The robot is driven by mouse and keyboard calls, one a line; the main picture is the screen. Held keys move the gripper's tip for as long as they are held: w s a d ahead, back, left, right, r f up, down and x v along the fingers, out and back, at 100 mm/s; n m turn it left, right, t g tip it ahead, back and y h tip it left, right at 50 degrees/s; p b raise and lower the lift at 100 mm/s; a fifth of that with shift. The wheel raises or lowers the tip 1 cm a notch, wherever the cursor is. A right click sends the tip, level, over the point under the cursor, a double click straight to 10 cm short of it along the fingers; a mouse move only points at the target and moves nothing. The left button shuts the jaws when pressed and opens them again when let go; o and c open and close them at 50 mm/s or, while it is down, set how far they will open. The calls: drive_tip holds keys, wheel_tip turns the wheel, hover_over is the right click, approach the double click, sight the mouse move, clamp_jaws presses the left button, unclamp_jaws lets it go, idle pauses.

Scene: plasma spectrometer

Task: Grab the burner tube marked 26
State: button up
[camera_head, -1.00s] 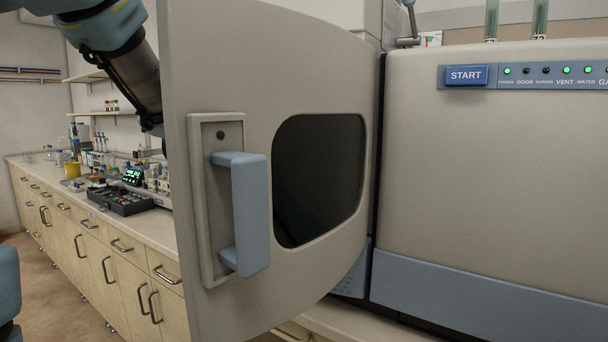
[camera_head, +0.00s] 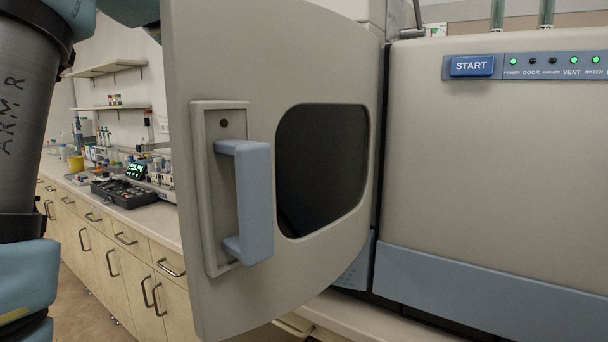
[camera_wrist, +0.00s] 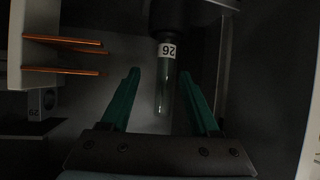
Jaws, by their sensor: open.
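The burner tube (camera_wrist: 163,85) is a clear glass tube with a white label marked 26, upside down in the wrist view. Its upper end in the picture is in a dark fitting (camera_wrist: 180,16). My gripper (camera_wrist: 159,74) is open, its two green fingers pointing toward the fitting, one on each side of the tube in the picture. A gap shows between the tube and each finger; I cannot tell whether the tube is at the same depth as the fingers. The tube and my gripper do not show in the head view.
Copper-coloured coil prongs (camera_wrist: 65,55) project from a pale block left of my fingers. In the head view, the spectrometer door (camera_head: 300,270) stands open with its blue handle (camera_head: 250,200) facing out. The START button (camera_head: 471,66) is on the machine's front at right.

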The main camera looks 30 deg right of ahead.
drive_tip(key=shift+w+a+p+x, duration=0.15)
drive_tip(key=shift+p+x, duration=0.2)
drive_tip(key=shift+x, duration=1.05)
drive_tip(key=shift+w+a+p+x, duration=0.1)
drive_tip(key=shift+p+x, duration=0.25)
drive_tip(key=shift+x, duration=1)
clamp_jaws()
